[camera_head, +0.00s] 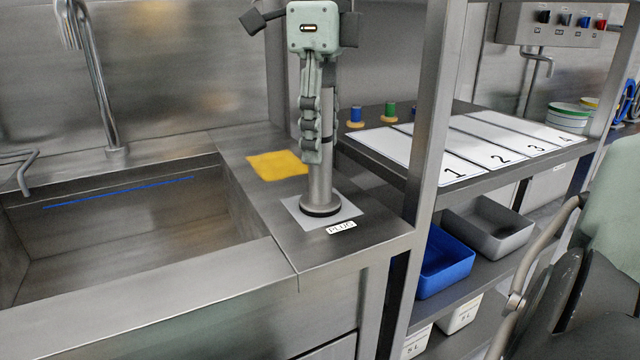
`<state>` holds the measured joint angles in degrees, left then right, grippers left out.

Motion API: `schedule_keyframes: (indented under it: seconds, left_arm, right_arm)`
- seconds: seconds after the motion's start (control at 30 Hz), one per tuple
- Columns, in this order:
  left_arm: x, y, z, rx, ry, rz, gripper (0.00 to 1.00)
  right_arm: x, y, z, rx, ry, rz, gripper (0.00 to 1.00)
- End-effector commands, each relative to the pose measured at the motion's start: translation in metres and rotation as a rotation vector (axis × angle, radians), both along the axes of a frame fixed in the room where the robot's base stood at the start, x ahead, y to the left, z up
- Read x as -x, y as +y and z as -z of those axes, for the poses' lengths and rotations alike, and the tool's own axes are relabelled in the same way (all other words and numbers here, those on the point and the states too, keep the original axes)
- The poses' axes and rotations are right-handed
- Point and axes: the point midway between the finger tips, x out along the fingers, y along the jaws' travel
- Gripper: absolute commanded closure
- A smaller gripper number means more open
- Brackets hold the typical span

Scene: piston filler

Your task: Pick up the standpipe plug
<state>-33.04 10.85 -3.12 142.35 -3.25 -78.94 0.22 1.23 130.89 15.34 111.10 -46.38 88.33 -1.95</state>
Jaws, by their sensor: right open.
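The standpipe plug (321,190) is a grey metal tube with a wide dark-rimmed foot. It stands upright on a white square (345,208) beside a "PLUG" label, on the steel counter right of the sink. My right gripper (318,148) comes down from above at the tube, fingers pointing down. One finger is in front of the tube and hides much of its upper part; part of the other shows behind it. The jaws are open, and I cannot tell whether a finger touches the tube. My left gripper is not in view.
The sink basin (130,240) with a tap (98,85) lies left. A yellow cloth (277,165) lies beside the plug. Blue (445,265) and grey bins sit below.

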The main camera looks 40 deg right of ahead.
Motion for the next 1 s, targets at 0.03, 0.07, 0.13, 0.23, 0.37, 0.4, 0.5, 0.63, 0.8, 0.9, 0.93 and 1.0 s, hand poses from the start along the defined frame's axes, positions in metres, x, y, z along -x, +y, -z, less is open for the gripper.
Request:
schedule_keyframes:
  seconds: [0.03, 0.07, 0.13, 0.23, 0.37, 0.4, 0.5, 0.63, 0.8, 0.9, 0.93, 1.0]
  left_arm:
    - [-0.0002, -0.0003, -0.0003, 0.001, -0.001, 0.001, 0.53]
    - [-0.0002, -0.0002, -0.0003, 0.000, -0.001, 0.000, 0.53]
    - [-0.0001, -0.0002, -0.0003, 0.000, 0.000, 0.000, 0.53]
    - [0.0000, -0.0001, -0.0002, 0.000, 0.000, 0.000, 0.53]
    - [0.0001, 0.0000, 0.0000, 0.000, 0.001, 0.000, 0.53]
    - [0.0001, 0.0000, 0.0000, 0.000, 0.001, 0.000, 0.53]
    - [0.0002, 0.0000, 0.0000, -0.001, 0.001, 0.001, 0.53]
    - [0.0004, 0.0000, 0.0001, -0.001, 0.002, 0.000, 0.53]
    - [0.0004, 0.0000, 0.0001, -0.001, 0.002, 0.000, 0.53]
    - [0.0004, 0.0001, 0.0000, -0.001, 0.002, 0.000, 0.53]
    - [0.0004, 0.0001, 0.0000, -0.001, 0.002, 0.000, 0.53]
    - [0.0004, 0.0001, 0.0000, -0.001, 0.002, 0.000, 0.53]
  right_arm:
    - [-0.0001, 0.0000, 0.0000, 0.000, 0.000, 0.000, 0.49]
    - [-0.0001, 0.0000, -0.0002, 0.000, 0.000, 0.000, 0.49]
    - [-0.0001, 0.0000, -0.0003, 0.000, 0.000, 0.000, 0.49]
    - [-0.0001, 0.0000, -0.0005, 0.000, -0.001, 0.000, 0.59]
    - [-0.0001, 0.0000, -0.0006, 0.000, -0.001, 0.000, 0.75]
    - [-0.0001, 0.0000, -0.0006, 0.000, -0.001, 0.000, 0.80]
    - [-0.0001, 0.0000, -0.0007, 0.000, -0.001, 0.000, 0.93]
    - [-0.0001, 0.0000, -0.0008, 0.000, -0.001, 0.001, 1.00]
    - [-0.0002, 0.0000, -0.0009, 0.000, -0.001, 0.001, 1.00]
    - [-0.0005, 0.0001, -0.0018, -0.001, -0.003, 0.001, 1.00]
    - [-0.0005, 0.0001, -0.0018, -0.001, -0.003, 0.001, 1.00]
    - [-0.0005, 0.0001, -0.0018, -0.001, -0.003, 0.001, 1.00]
